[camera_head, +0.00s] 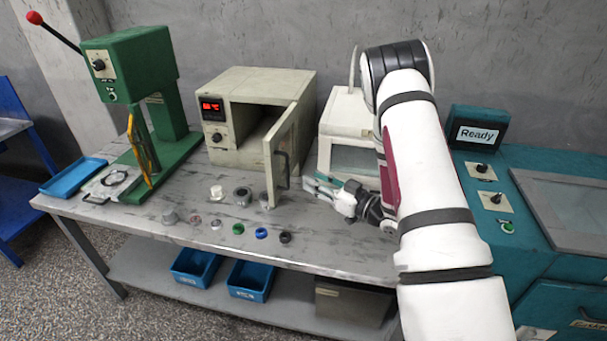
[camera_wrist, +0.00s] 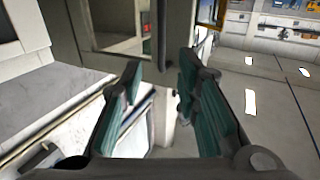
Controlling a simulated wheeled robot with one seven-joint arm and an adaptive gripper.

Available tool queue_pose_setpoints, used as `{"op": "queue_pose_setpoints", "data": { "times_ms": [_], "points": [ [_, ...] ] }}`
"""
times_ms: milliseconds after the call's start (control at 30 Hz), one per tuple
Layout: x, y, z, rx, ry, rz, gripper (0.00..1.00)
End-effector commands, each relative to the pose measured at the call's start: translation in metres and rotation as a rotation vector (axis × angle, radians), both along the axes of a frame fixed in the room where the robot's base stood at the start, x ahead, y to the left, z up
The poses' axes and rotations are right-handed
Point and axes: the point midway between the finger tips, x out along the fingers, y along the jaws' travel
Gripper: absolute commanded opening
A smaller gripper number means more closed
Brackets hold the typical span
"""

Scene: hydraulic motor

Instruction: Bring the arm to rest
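My gripper (camera_head: 324,188) is in the middle right of the head view, above the table and pointing left toward the open oven door. In the wrist view my gripper (camera_wrist: 157,85) shows two teal-padded fingers spread apart with nothing between them. My white arm comes from the lower right of the head view and bends down to the gripper. The beige oven (camera_head: 262,84) stands behind, with its door (camera_head: 289,148) swung open toward the front. The fingertips are close to the door's right side; whether they touch it cannot be told.
Small motor parts (camera_head: 238,229) lie on the grey table (camera_head: 330,240). A green press (camera_head: 137,62) with a red-knobbed lever stands left, beside a blue tray (camera_head: 72,177). A white machine (camera_head: 344,122) is behind my gripper. A teal machine with a "Ready" screen (camera_head: 478,134) stands right.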

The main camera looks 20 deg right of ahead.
Motion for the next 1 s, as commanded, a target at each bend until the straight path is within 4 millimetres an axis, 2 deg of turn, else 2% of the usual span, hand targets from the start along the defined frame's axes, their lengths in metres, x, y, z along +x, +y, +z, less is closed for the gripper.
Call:
{"op": "queue_pose_setpoints", "data": {
  "times_ms": [200,733,867,1000],
  "points": [
    [-0.014,-0.007,0.000,0.000,0.000,-0.001,0.30],
    [-0.014,-0.007,0.001,-0.004,0.000,-0.001,0.30],
    [-0.004,-0.007,0.012,-0.048,0.014,-0.021,0.30],
    [0.018,-0.010,0.040,-0.152,0.057,-0.087,0.30]
  ]
}}
